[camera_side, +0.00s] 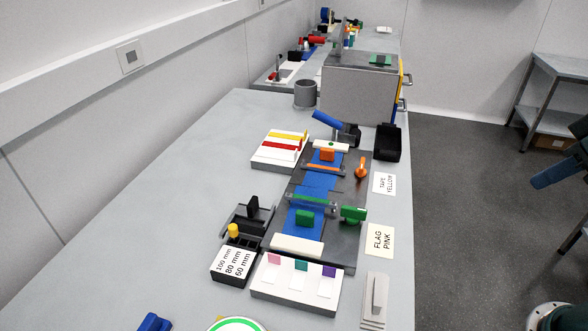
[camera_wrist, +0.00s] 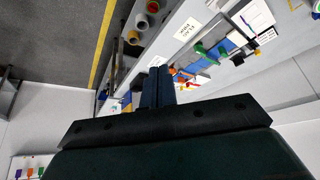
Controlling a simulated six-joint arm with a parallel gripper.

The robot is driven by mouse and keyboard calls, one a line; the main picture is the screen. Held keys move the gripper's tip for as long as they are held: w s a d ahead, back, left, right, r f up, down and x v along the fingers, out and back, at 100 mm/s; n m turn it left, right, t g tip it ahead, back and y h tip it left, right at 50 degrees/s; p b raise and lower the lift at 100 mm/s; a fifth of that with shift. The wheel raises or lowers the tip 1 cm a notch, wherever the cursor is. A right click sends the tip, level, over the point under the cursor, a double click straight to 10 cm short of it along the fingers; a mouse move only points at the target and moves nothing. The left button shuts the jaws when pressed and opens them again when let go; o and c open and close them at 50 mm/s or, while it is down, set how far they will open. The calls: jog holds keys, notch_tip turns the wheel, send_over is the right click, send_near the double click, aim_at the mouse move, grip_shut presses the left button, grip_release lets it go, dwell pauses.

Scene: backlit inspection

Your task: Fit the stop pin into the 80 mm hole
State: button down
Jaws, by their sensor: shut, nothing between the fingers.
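The block's white label (camera_side: 233,264) reads 100 mm, 80 mm and 60 mm. I cannot tell which hole the pin stands in. My gripper (camera_wrist: 158,72) is shut and empty in the wrist view, its dark blue fingers together. It is well away from the block, off the bench's right side.
A dark fixture (camera_side: 345,225) with blue tape, green and orange clamps fills mid-bench. A white flag tray (camera_side: 295,286) stands in front of it, a black bin (camera_side: 388,143) and grey cabinet (camera_side: 358,90) behind. The bench's left side is mostly clear.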

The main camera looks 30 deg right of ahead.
jog(key=c, duration=1.3)
grip_release()
jog(key=shift+r, duration=0.1)
jog(key=w+a+r+n+g, duration=0.15)
jog(key=w+a, duration=0.25)
jog(key=w, duration=0.4)
jog(key=w+a+r+n+g+y, duration=0.1)
jog(key=w+a+r, duration=0.2)
jog(key=w+a, duration=0.3)
jog(key=w+a+r+n+g, duration=0.1)
jog(key=w+a+r, duration=0.2)
jog(key=w, duration=0.6)
jog(key=w+a+f+n, duration=0.1)
jog(key=w+a+f, duration=0.2)
jog(key=a+f, duration=0.2)
jog(key=w+a+f+n+g, duration=0.1)
jog(key=w+a+f, duration=0.2)
jog(key=a, duration=0.8)
jog(key=w+a+f+n+g+h, duration=0.1)
jog(key=w+a+f+n, duration=0.1)
jog(key=a+f, duration=0.5)
jog(key=shift+w+a+f, duration=0.3)
jog(key=shift+w+a, duration=0.25)
jog(key=shift+w, duration=0.2)
